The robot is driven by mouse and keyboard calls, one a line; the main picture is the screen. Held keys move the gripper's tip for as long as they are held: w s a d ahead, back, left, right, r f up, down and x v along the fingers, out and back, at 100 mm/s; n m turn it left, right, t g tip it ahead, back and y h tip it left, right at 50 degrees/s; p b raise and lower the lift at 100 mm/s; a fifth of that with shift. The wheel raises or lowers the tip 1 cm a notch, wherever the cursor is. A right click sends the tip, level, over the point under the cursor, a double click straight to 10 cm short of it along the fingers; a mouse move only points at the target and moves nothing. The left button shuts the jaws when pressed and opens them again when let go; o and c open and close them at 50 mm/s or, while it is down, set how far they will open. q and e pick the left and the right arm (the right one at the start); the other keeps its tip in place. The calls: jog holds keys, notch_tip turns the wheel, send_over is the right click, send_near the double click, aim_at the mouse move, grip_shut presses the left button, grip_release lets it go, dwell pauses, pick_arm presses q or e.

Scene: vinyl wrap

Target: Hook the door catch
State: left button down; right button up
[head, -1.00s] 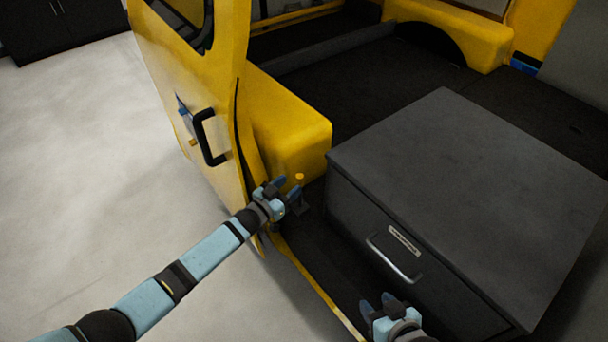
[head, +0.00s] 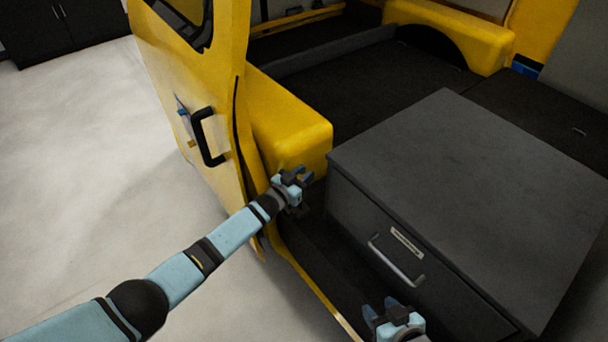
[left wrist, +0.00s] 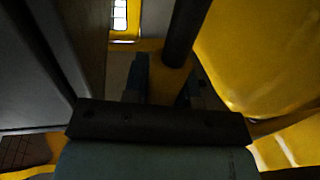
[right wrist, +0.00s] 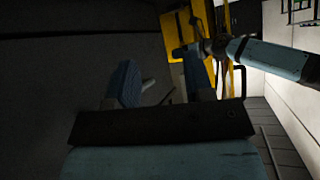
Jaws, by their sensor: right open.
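The yellow van door (head: 225,165) stands swung out, with a black handle (head: 205,140) on its inner face. My left gripper (head: 298,178) is at the door's inner edge, beside the yellow wheel-arch corner. In the left wrist view, a dark rod (left wrist: 185,35), likely the door catch, reaches down by my left fingers (left wrist: 163,85). In the head view my gripper mostly hides the catch. My right gripper (head: 383,315) is open and empty, in front of the dark drawer unit.
The dark drawer unit (head: 460,180) with a metal handle (head: 397,262) fills the right of the van opening. The yellow wheel arch (head: 290,125) stands between door and unit. Pale floor (head: 80,160) is clear at left.

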pick_arm(q)
jog(key=s+a+n+t+h+b, duration=0.1)
jog(key=s+a+t+h+b, duration=0.2)
jog(key=a+b, duration=0.3)
jog(key=s+f+t+b, duration=0.1)
jog(key=b, duration=0.2)
jog(key=shift+n+h, duration=0.3)
jog(key=c, duration=0.9)
grip_release()
pick_arm(e)
jog(key=shift+w+a+f+t+y, duration=0.2)
jog(key=shift+a+f+t, duration=0.1)
jog(key=shift+f, duration=0.3)
jog(key=shift+w+a+f+t+y, duration=0.15)
jog(key=shift+f+t, duration=0.15)
jog(key=shift+f, duration=0.3)
pick_arm(q)
jog(key=shift+v, duration=6.85)
jog(key=shift+s+d, duration=0.1)
